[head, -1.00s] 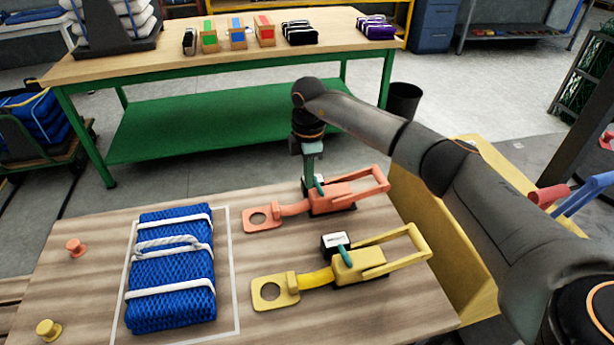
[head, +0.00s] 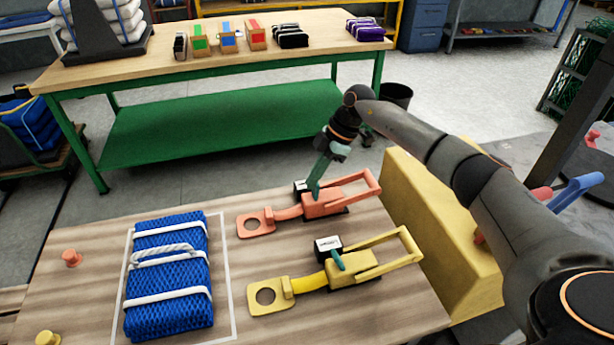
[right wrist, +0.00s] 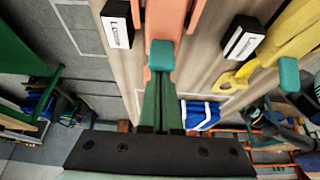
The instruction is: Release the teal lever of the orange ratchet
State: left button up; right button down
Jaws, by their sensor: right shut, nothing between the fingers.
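The orange ratchet (head: 325,205) lies on the wooden table, its strap and ring end to the left and its handle to the right. My right gripper (head: 316,186) is shut and empty, its green fingers slanting down to the ratchet's body beside the black-and-white label block. In the head view the fingers largely hide the orange ratchet's teal lever. In the right wrist view the teal lever (right wrist: 161,55) shows just beyond the shut fingertips (right wrist: 162,82); I cannot tell whether they touch. My left gripper is not in view.
A yellow ratchet (head: 365,267) with its own teal lever (head: 337,260) lies nearer on the same table. A blue net bundle (head: 168,275) lies inside a white outline to the left. Orange (head: 72,258) and yellow (head: 47,339) pegs stand at the left. A green-framed bench (head: 230,65) stands behind.

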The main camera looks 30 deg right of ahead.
jog(key=shift+s+d+f+y, duration=0.1)
jog(key=shift+s+d+y, duration=0.05)
jog(key=shift+d+y, duration=0.55)
jog(key=shift+a, duration=0.2)
jog(key=shift+r+p, duration=0.9)
jog(key=shift+p, duration=0.15)
jog(key=v, duration=1.2)
jog(key=shift+s+d+b, duration=0.15)
jog(key=shift+d+b, duration=0.1)
jog(key=shift+b, duration=0.1)
